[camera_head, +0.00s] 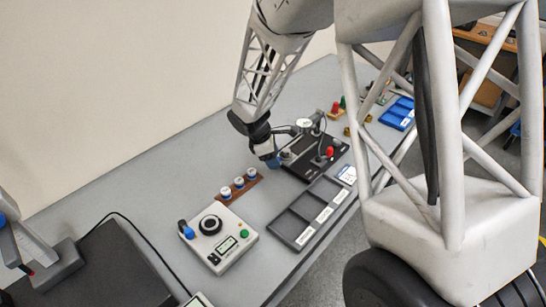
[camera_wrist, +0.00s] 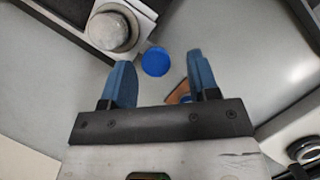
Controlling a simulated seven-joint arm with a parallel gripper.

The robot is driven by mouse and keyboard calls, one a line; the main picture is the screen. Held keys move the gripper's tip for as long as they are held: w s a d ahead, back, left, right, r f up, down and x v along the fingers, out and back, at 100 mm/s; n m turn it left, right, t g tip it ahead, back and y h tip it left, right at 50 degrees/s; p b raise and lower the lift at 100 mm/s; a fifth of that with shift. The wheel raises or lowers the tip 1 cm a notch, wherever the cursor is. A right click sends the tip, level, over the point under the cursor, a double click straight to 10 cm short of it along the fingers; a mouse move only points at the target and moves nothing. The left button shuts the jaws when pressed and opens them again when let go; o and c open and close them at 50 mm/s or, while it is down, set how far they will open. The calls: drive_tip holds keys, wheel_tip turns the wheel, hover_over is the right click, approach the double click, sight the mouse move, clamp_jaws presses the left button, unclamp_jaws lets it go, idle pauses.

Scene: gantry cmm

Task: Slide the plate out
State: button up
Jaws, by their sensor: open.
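My gripper (camera_head: 272,158) hangs low over the grey table, beside the left edge of a black base plate (camera_head: 301,171) that carries a gauge, knobs and a red-topped part (camera_head: 329,152). In the wrist view my gripper (camera_wrist: 158,60) is open, with its two blue fingers apart and nothing held. A round blue disc (camera_wrist: 155,61) shows between and beyond the fingertips. A silver round knob (camera_wrist: 113,31) on a pale block stands at the upper left, near the left finger. I cannot tell which part is the plate to slide; my gripper hides part of this area.
A brown rack (camera_head: 226,201) with white-bodied pieces stands front left of my gripper. A pale control box (camera_head: 249,220) with a black dial is nearer. A dark compartment tray (camera_head: 272,229) lies at the table's front edge. A blue tray (camera_head: 398,113) is at the right.

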drive_tip(key=v, duration=0.8)
idle(0.7)
drive_tip(key=s+d+r+m+y, duration=0.2)
drive_tip(key=s+d+r+m, duration=0.7)
drive_tip(key=s+d+r, duration=0.45)
drive_tip(key=s+d+r+m+t+y, duration=0.1)
drive_tip(key=s+m, duration=0.3)
drive_tip(key=s, duration=0.6)
drive_tip(key=s+d+r+m+t+y, duration=0.1)
drive_tip(key=s+d+m, duration=0.2)
drive_tip(key=s, duration=0.7)
drive_tip(key=shift+s+m+t, duration=0.3)
drive_tip(key=shift+s+m, duration=0.1)
drive_tip(key=shift+m, duration=0.7)
